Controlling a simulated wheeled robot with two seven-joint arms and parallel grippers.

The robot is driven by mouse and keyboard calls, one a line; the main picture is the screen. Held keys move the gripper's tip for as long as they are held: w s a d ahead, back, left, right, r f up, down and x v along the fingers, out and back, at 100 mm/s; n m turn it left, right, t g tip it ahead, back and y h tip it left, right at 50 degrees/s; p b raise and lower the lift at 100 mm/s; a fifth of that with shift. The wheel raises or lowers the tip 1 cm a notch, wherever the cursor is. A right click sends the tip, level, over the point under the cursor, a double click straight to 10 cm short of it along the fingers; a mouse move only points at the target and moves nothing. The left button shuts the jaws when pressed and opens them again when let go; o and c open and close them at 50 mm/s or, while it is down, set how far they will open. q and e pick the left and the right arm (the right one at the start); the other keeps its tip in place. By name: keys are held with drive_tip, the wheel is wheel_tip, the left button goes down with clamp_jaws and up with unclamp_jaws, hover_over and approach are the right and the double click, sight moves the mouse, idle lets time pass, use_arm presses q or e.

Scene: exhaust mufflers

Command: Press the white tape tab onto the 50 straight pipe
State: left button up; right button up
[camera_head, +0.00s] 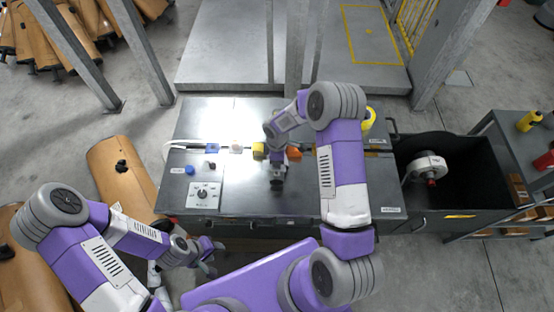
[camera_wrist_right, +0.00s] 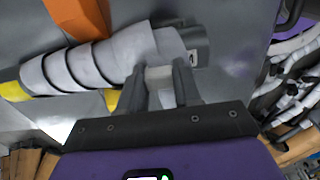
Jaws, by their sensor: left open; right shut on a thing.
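In the right wrist view, the pipe (camera_wrist_right: 198,46) lies across the upper part, its bare dark grey end showing a small label. White-grey tape (camera_wrist_right: 95,65) is wound around it in overlapping turns. The white tape tab (camera_wrist_right: 158,73) is between the fingers of my right gripper (camera_wrist_right: 160,82), which is shut on it close against the pipe. Whether the tab touches the pipe is hard to tell. In the head view, my right arm hides the fingertips and much of the pipe. My left gripper (camera_head: 207,262) is open and empty, in front of the bench and apart from it.
The grey bench (camera_head: 235,198) carries a control box (camera_head: 203,195), a blue button (camera_head: 190,170), and blue, yellow and orange (camera_head: 294,153) blocks along the pipe line. A black bin (camera_head: 455,190) stands right of the bench.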

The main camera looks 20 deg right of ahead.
drive_tip(key=shift+r, duration=0.1)
idle(0.5)
drive_tip(key=shift+r+p, duration=0.3)
drive_tip(key=shift+r, duration=0.1)
drive_tip(key=shift+f+b, duration=0.5)
drive_tip(key=shift+f, duration=0.05)
drive_tip(key=shift+r, duration=0.1)
idle(0.7)
drive_tip(key=shift+r+p, duration=2.3)
drive_tip(key=shift+r, duration=1.15)
